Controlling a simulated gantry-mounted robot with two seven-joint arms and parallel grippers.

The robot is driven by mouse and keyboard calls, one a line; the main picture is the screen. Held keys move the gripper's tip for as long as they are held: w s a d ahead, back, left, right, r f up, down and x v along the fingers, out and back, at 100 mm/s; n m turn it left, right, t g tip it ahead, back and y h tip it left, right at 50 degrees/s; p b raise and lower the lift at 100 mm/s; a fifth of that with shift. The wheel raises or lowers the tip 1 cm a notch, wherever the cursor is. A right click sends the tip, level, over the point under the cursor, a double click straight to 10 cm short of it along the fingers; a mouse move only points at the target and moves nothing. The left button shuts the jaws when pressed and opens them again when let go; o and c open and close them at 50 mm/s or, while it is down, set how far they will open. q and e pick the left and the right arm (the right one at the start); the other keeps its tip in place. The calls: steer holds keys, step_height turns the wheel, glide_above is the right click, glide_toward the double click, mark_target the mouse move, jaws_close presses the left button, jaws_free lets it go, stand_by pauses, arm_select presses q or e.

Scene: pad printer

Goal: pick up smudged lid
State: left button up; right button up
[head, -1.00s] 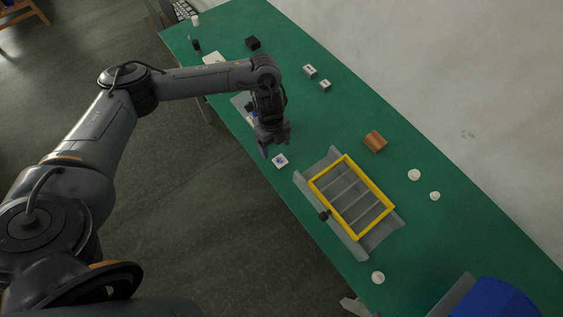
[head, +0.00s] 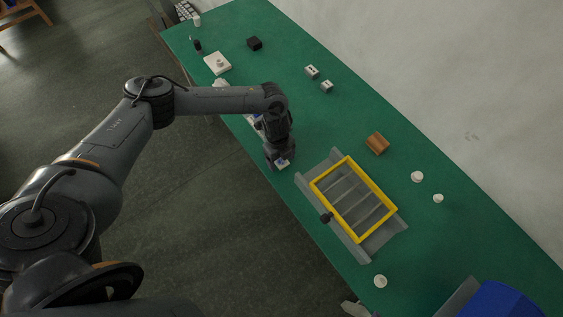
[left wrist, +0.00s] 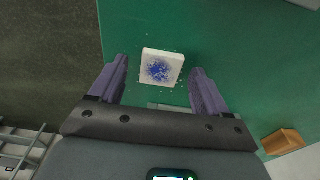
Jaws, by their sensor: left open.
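The smudged lid (left wrist: 161,68) is a white square piece with a blue speckled smudge on its top. In the left wrist view it lies on the green table between and a little beyond my open fingertips. My left gripper (left wrist: 158,80) is open and empty, with a finger on either side of the lid and green showing between. In the head view the lid (head: 282,164) shows at the tips of my left gripper (head: 279,165), partly hidden by it. My right gripper is not in view.
A yellow-rimmed tray (head: 378,184) with grey slats stands right of the gripper. A brown wooden block (head: 377,143) and several white round pieces lie beyond. Small grey blocks (head: 312,72) lie at the back. The table's front edge is close to the lid.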

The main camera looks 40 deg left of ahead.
arm_select(q)
steer(key=shift+f, duration=0.25)
steer(key=shift+c, duration=0.2)
steer(key=c, duration=1.1)
steer(key=shift+r, duration=0.1)
